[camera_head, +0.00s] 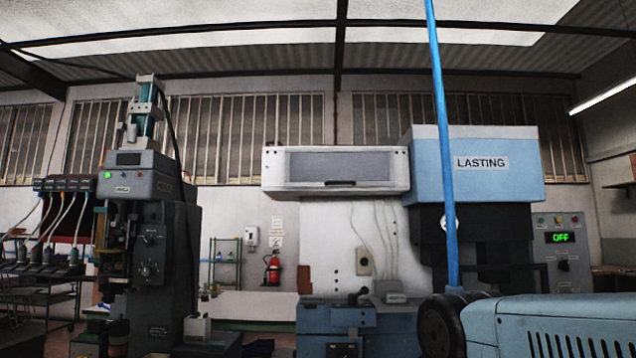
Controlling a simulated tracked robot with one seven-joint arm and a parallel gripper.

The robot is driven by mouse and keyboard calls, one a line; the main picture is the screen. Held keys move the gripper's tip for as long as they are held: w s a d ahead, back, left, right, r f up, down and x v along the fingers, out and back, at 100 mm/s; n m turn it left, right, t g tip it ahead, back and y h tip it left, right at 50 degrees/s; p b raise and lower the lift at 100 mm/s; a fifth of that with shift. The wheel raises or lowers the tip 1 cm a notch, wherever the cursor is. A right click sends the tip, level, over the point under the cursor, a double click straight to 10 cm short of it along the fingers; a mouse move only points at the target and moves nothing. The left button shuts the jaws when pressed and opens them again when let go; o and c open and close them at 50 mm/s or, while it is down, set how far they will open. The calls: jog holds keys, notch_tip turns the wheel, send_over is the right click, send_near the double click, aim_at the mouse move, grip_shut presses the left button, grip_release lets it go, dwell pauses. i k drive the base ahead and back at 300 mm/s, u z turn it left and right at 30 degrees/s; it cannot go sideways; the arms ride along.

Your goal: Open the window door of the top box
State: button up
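The top box (282,187) is a white, wide box mounted high against the back wall, left of the blue LASTING machine. Its front carries a window door (338,165) with a grey, see-through-looking pane. A short dark handle (340,183) sits at the middle of the door's lower edge. The door looks shut, flush with the box front. What is inside the box cannot be made out. My gripper is not in view.
A blue LASTING machine (480,180) stands close on the box's right. A thin blue pole (445,150) rises right of the box. A dark press (160,240) stands at left. Blue-grey equipment (335,320) sits below the box.

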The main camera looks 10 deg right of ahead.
aim_at(304, 167)
jog(key=z, duration=0.2)
jog(key=i, duration=0.9)
jog(key=u, duration=0.1)
